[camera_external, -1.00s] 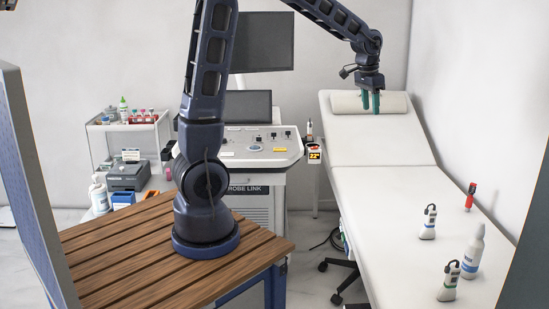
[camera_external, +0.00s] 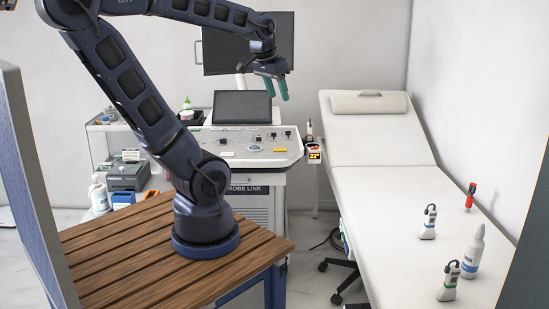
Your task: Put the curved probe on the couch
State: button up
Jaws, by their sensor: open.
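My gripper (camera_external: 278,88), with green fingers, is open and empty. It is high up in front of the wall monitor, above and right of the ultrasound console's small screen. The couch (camera_external: 375,215) is white and stands on the right, with its head end raised. Two white hand-held probes with dark tops stand on it, one mid-couch (camera_external: 428,222) and one nearer the front (camera_external: 449,283). Another small probe-like thing (camera_external: 309,131) stands in the holder at the console's right side. I cannot tell which of these is the curved probe.
A white bottle (camera_external: 473,252) and a red device (camera_external: 470,196) also stand on the couch's right side. A roll pillow (camera_external: 369,102) lies at its head. The console (camera_external: 252,150) stands left of the couch, near a cart (camera_external: 128,178). The couch's middle left is clear.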

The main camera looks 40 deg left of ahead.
jog(key=shift+n, duration=0.4)
jog(key=s, duration=0.1)
jog(key=s+a+f, duration=0.1)
jog(key=s, duration=0.2)
jog(key=shift+s+a+f, duration=0.25)
jog(key=shift+s+f, duration=0.05)
jog(key=shift+s, duration=0.1)
dwell(0.6)
